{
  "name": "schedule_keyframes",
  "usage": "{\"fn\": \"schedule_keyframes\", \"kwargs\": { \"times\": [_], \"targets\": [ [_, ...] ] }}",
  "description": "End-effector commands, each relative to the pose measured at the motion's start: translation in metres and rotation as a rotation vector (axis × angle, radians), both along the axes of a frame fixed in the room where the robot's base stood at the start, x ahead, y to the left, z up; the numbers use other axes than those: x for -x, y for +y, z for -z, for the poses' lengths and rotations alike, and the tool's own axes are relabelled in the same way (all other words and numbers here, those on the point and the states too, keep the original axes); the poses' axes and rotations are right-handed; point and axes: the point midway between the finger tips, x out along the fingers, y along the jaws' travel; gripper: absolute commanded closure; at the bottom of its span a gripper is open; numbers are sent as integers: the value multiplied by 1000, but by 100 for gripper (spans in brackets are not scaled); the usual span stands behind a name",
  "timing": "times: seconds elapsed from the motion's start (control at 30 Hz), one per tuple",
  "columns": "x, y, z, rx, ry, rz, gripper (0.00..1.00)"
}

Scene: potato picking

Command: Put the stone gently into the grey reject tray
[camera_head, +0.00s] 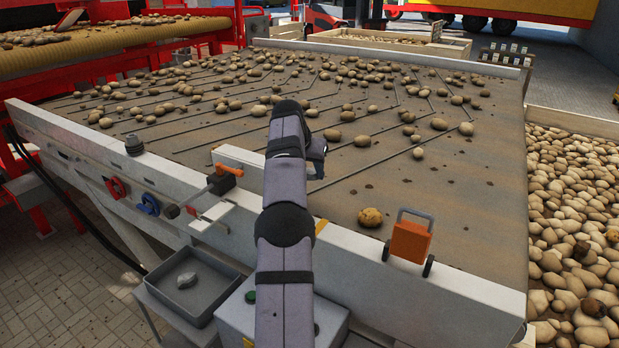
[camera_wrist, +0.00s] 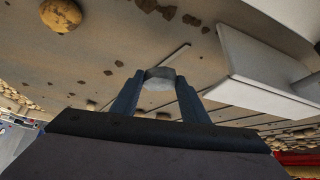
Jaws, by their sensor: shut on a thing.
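A grey stone (camera_wrist: 159,77) sits between the two fingertips of my gripper (camera_wrist: 158,88) in the wrist view. The gripper is shut on it, with dirt-specked belt behind. In the head view my gripper (camera_head: 317,160) is mostly hidden by my arm, over the near part of the belt, and the stone cannot be seen there. The grey reject tray (camera_head: 207,296) stands low at the front left, below the belt's near side wall. A pale grey stone (camera_head: 187,281) lies in it.
The belt (camera_head: 455,195) carries many potatoes, mostly toward the back. One potato (camera_head: 370,217) lies near the front wall. An orange device (camera_head: 411,240) and an orange-handled lever (camera_head: 225,178) stand along the near wall. A potato-filled crate is at right.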

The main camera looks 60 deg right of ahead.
Motion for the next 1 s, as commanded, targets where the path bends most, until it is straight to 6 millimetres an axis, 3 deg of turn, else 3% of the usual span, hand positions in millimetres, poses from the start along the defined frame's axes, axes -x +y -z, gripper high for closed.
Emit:
{"fn": "schedule_keyframes", "kwargs": {
  "times": [0.57,1.0],
  "targets": [
    [3,11,-5,1,-3,-100,84],
    [15,70,-4,2,-5,-633,84]
  ]
}}
